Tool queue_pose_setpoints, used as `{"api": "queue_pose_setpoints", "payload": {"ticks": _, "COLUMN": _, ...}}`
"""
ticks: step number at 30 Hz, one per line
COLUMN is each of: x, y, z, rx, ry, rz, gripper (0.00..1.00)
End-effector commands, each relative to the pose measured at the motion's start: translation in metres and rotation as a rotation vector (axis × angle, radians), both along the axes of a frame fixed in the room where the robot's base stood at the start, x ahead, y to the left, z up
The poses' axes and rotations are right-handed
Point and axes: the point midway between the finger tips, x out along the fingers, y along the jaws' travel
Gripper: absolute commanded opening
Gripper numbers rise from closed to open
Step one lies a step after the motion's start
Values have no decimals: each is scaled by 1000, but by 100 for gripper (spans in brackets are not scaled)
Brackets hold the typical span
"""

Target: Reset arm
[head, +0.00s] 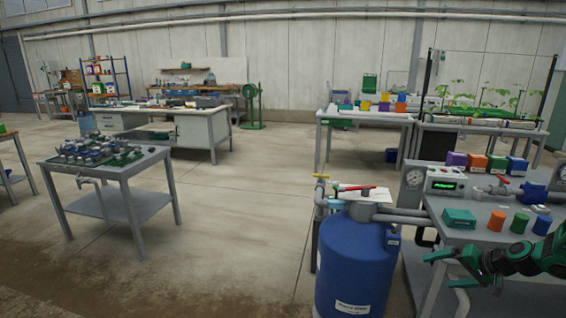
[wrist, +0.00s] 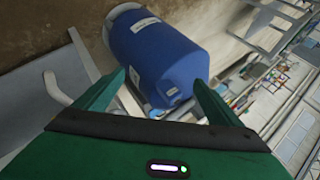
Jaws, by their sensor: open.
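My arm with its green gripper (head: 441,270) is at the lower right of the head view, in front of the grey skid table (head: 480,240). In the wrist view my gripper (wrist: 158,82) shows two green fingers spread apart with nothing between them. Beyond the fingers the blue tank (wrist: 160,50) shows, apart from them. In the head view the blue tank (head: 352,265) stands upright to the left of my gripper, with a white label low on its front.
The skid table carries a green box (head: 459,218), orange, green and blue caps, a display unit (head: 445,183), a gauge and pipes. A red-handled valve (head: 362,190) tops the tank. A table with fittings (head: 105,160) stands left. The concrete floor between is clear.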

Motion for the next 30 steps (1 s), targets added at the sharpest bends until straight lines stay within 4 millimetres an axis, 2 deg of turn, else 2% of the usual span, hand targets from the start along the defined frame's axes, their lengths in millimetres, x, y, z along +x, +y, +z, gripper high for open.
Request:
{"api": "queue_pose_setpoints", "payload": {"ticks": 1, "x": -8, "y": 8, "z": 11, "rx": -36, "ry": 30, "rz": 27, "gripper": 89}}
{"api": "queue_pose_setpoints", "payload": {"ticks": 6, "x": -43, "y": 26, "z": 40, "rx": -142, "ry": 148, "rz": 93, "gripper": 89}}
{"api": "queue_pose_setpoints", "payload": {"ticks": 14, "x": -107, "y": 47, "z": 90, "rx": -281, "ry": 310, "rz": 143, "gripper": 89}}
{"api": "queue_pose_setpoints", "payload": {"ticks": 24, "x": -207, "y": 74, "z": 154, "rx": -400, "ry": 481, "rz": 134, "gripper": 89}}
{"api": "queue_pose_setpoints", "payload": {"ticks": 30, "x": -272, "y": 92, "z": 182, "rx": -426, "ry": 561, "rz": 105, "gripper": 89}}
